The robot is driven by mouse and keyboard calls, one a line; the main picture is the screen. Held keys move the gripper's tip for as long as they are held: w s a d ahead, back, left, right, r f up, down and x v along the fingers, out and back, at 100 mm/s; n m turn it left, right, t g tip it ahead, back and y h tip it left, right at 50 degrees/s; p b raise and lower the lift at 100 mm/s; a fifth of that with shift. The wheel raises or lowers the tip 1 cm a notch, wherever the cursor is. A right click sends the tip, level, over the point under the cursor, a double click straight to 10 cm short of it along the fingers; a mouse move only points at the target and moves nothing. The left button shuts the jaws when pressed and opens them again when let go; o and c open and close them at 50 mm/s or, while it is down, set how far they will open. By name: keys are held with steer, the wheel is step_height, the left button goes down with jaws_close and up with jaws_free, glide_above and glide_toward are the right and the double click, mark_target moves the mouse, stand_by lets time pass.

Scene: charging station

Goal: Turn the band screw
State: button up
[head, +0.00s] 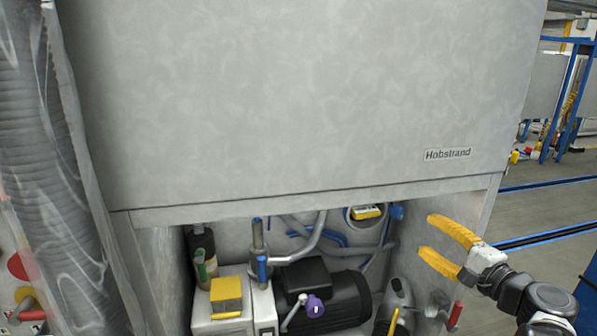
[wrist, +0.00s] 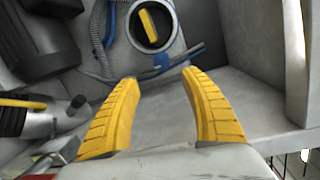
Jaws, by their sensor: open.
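A round dark-faced fitting with a yellow bar across it (head: 366,212) sits at the back of the recess under the grey cabinet. A small blue part (head: 397,212) is at its right and may be the band screw; I cannot tell for certain. In the wrist view the yellow bar (wrist: 148,25) shows at the top, with the blue part (wrist: 163,62) below it, just beyond my fingertips. My gripper (head: 426,235) has yellow fingers spread open and empty, to the right of the fitting. In the wrist view my gripper (wrist: 159,77) points toward the blue part without visibly holding it.
A black motor (head: 340,296), grey pipes (head: 312,240) and a yellow-topped box (head: 226,294) crowd the recess. A red-handled part (head: 455,314) stands below my gripper. The cabinet's overhanging front (head: 300,110) lies above. A side wall (wrist: 245,95) borders the right.

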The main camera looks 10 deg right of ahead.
steer(key=s+a+f+n+g, duration=0.1)
steer(key=a+f+n+g, duration=0.15)
steer(key=a, duration=0.35)
steer(key=s+a+f+n+g+y, duration=0.1)
steer(key=s+a+n+g, duration=0.15)
steer(key=a, duration=0.25)
steer(key=a+f+n+g, duration=0.1)
steer(key=a+n, duration=0.2)
steer(key=a, duration=0.3)
steer(key=s+a+f+n+g+h, duration=0.1)
steer(key=s+n+h, duration=0.1)
steer(key=s+n, duration=0.3)
steer(key=s+a+f+n+g+h, duration=0.1)
steer(key=s+a+n+g+h, duration=0.1)
steer(key=s+n, duration=0.3)
steer(key=shift+s+a+f+g, duration=0.3)
steer(key=shift+s+f, duration=0.1)
steer(key=shift+s, duration=0.6)
